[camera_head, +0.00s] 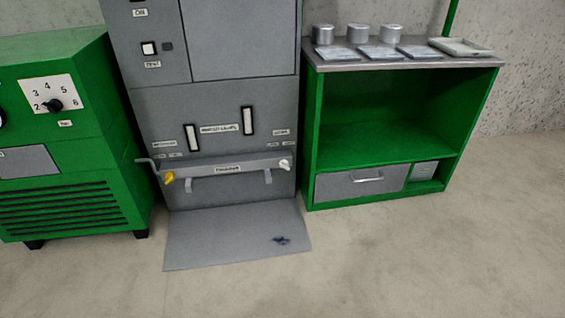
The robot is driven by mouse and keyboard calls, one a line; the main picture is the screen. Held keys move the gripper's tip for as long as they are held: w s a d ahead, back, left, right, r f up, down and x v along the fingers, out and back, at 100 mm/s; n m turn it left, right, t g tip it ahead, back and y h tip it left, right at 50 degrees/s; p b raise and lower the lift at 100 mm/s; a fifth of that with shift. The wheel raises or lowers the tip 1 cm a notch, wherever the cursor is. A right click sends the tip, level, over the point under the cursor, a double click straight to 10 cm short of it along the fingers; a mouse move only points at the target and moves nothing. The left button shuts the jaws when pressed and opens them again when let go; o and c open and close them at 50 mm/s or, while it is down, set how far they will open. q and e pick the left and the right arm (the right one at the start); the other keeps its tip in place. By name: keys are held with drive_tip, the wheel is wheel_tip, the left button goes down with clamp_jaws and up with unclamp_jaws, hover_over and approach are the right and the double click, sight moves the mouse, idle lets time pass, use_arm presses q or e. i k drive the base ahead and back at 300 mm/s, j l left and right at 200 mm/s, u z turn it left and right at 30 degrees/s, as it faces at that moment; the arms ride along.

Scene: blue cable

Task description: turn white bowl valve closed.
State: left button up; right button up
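A small white valve handle (284,164) sits at the right end of the grey ledge on the front of the grey machine (215,110). A yellow valve handle (168,178) sits at the ledge's left end. The labels beside both handles are too small to read, and I cannot tell whether the white valve is open or closed. No bowl is clearly seen. Neither of my grippers is in view.
A grey mat (225,240) with a small dark blue object (281,240) lies before the machine. A green cabinet (60,130) stands left. A green shelf unit (385,110) with cans and trays on top stands right. The front floor (400,260) is clear.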

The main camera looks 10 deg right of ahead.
sight(284, 164)
drive_tip(key=i+l+z, duration=0.1)
drive_tip(key=l, duration=0.3)
drive_tip(key=i+l, duration=0.15)
drive_tip(key=l, duration=0.2)
drive_tip(key=i+l+z, duration=0.15)
drive_tip(key=l, duration=0.25)
